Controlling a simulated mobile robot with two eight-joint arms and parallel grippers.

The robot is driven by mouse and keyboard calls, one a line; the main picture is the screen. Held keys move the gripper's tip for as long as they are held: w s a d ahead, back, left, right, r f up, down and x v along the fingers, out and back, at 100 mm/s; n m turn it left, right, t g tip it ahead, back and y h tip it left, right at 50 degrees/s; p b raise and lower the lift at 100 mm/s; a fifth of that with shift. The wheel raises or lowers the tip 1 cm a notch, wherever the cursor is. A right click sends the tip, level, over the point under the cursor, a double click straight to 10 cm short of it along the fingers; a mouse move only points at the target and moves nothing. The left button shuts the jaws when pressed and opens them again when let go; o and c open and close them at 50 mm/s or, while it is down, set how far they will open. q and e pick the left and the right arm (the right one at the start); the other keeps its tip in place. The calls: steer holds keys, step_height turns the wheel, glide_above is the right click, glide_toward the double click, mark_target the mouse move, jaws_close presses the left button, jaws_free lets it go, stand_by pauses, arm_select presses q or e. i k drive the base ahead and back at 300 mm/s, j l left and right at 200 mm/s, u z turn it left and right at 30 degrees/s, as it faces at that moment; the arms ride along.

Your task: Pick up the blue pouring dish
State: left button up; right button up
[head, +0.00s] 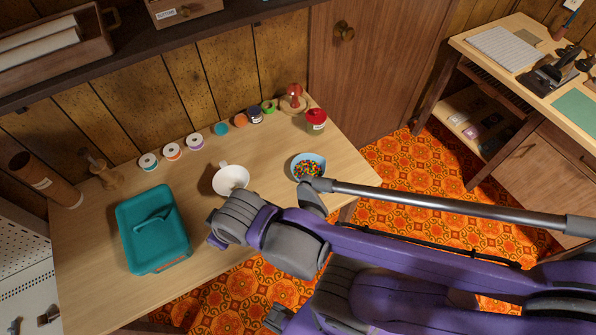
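The blue pouring dish (296,163) is a small light-blue bowl holding many multicoloured beads. It sits on the wooden table (352,168), near its right end. Part of my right arm, with a grey joint and a metal rod, crosses just in front of the dish's near edge; I cannot tell whether it touches. My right gripper (217,240) seems to be at the arm's far left end, left of and nearer than the dish. Its fingers are mostly hidden, so its opening does not show. My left gripper is not in view.
A white cup (231,180) stands left of the dish. A teal lidded box (152,230) is at the table's left. Several spools (172,151) and small jars line the back, with a red-lidded jar (316,121) behind the dish. A shelf (130,45) overhangs the back.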

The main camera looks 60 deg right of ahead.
mark_target(322, 160)
steer(key=z, duration=2.4)
